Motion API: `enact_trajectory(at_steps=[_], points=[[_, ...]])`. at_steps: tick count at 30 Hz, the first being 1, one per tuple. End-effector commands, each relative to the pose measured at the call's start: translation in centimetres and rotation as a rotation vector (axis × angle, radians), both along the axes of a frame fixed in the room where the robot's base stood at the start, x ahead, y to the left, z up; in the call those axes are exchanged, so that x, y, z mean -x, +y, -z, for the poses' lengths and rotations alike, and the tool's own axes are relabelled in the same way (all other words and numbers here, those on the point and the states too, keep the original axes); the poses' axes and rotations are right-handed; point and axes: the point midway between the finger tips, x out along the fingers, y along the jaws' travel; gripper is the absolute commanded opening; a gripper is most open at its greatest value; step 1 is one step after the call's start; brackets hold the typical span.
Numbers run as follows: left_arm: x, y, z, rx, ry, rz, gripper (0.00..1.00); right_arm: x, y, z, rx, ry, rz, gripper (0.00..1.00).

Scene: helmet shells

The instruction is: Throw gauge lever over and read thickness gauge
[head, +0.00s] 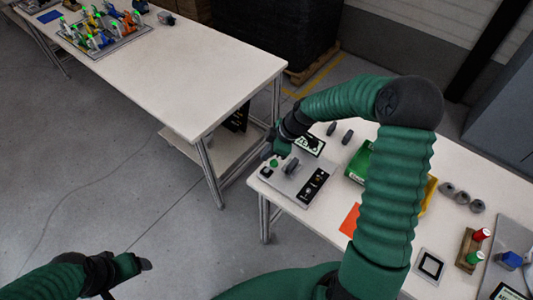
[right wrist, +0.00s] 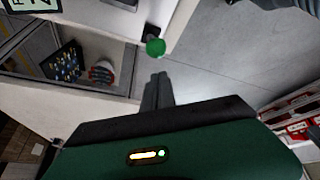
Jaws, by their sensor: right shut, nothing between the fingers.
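The thickness gauge (head: 296,190) is a grey plate on the right-hand table, with a black panel and a dark upright part on it. A display with green-white digits (head: 309,145) stands behind it, too small to read; its corner shows in the right wrist view (right wrist: 34,5). A green knob (head: 274,163) is at the plate's left corner; in the right wrist view the green knob (right wrist: 155,47) lies just beyond my fingertips. My right gripper (head: 267,152) is shut and empty beside the knob; contact is unclear. My left gripper (head: 145,265) is low at left, its fingers unclear.
On the right-hand table are dark grey parts (head: 347,137), a green bin (head: 358,160), an orange card (head: 350,220), and red and green pegs (head: 481,235). A long white table (head: 190,70) stands at left. Floor (head: 130,170) between is clear.

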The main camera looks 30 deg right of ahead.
Motion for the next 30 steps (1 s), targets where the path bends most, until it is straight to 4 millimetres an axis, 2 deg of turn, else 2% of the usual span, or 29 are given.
enact_trajectory(at_steps=[11,17,19,24,30], points=[[0.0,0.0,-0.3,0.000,0.000,0.000,0.75,-0.2,0.4,-0.4,0.000,0.000,-0.002,0.00],[0.0,0.0,-2.0,0.000,0.000,0.000,0.75,-1.9,3.2,-2.6,-0.002,0.000,-0.005,0.00],[0.0,0.0,-1.1,0.000,0.000,0.000,0.75,-0.6,1.9,-2.9,0.000,0.000,0.008,0.00],[0.0,0.0,-0.7,0.000,0.001,0.000,0.75,2.3,-0.2,-5.1,0.000,0.000,0.008,0.00],[0.0,0.0,-0.6,0.000,0.000,0.000,0.75,4.6,-1.6,-6.8,-0.002,0.002,0.003,0.00]])
